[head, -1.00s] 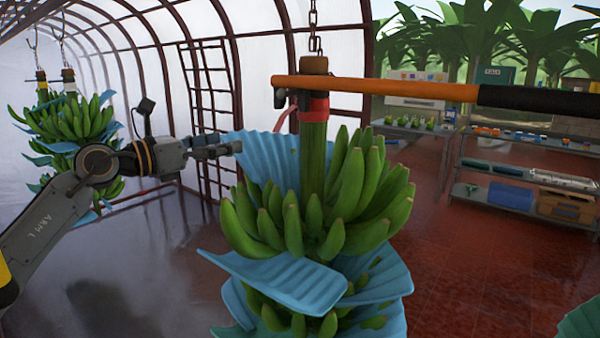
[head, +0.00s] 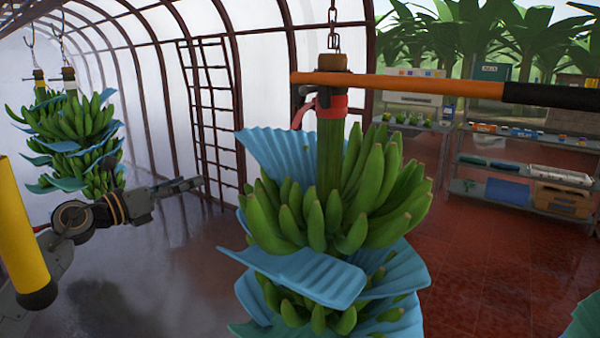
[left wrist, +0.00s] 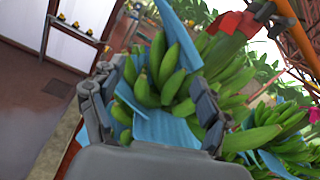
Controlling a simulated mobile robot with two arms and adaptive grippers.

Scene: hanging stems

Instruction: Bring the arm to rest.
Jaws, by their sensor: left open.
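My left gripper (head: 188,186) is in the left half of the head view, left of the near banana stem and apart from it. Its fingers point right. In the left wrist view its two fingers (left wrist: 152,112) stand apart with nothing held between them, and green bananas and blue sheets show beyond. The near stem (head: 330,160) hangs from a chain, with green bananas (head: 350,205) and blue sheets (head: 300,275) around it. A red band (head: 335,105) is round its top. My right gripper is not seen.
An orange bar with a black end (head: 420,84) crosses the stem's top. A yellow and black cylinder (head: 22,235) stands at the left edge. More bunches (head: 75,130) hang at the back left. Shelves (head: 520,160) stand at the right. Open floor (head: 185,280) lies below the left gripper.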

